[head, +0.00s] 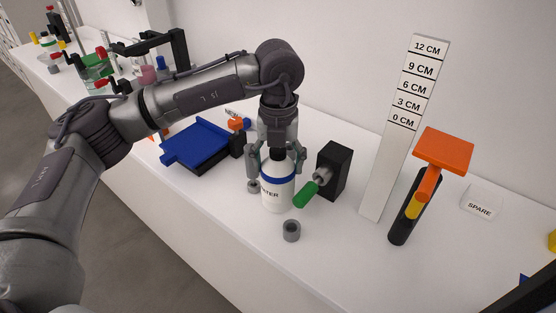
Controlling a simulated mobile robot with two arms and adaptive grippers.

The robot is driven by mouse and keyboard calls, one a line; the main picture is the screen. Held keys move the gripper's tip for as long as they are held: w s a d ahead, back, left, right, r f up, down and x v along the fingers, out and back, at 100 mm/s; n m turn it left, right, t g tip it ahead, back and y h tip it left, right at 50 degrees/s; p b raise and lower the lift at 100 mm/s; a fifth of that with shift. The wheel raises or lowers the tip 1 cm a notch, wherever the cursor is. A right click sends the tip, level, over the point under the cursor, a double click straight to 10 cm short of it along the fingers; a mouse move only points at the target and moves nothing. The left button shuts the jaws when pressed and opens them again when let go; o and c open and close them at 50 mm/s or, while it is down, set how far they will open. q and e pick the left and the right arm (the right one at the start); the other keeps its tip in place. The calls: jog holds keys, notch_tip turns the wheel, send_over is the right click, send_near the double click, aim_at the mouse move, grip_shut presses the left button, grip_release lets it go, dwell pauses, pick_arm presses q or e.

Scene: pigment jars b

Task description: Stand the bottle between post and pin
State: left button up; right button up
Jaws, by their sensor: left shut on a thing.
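The white bottle (278,192) has a blue band, a black cap and a label partly hidden, ending in "TER". My left gripper (275,168) points down over it and is shut on it, one finger at each side. The bottle is upright; I cannot tell whether its base touches the table. Just right of it, a green-tipped pin (307,194) sticks out of a black block (334,170) towards the front. A short grey hollow post (291,231) stands in front of the bottle, close to its base. My right gripper is not in view.
A tall white height scale (391,160) and a black tube with a yellow and orange plunger (442,150) stand to the right. A "SPARE" plate (481,202) lies farther right. A blue tray (196,146) is at left. The white table (340,265) is clear in front.

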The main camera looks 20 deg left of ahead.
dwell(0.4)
pick_arm(q)
jog(key=shift+f+b, duration=0.55)
jog(key=shift+f, duration=0.05)
jog(key=o, duration=1.3)
jog(key=shift+c, duration=0.2)
jog(key=shift+r+p, duration=2.55)
jog(key=shift+r, duration=2)
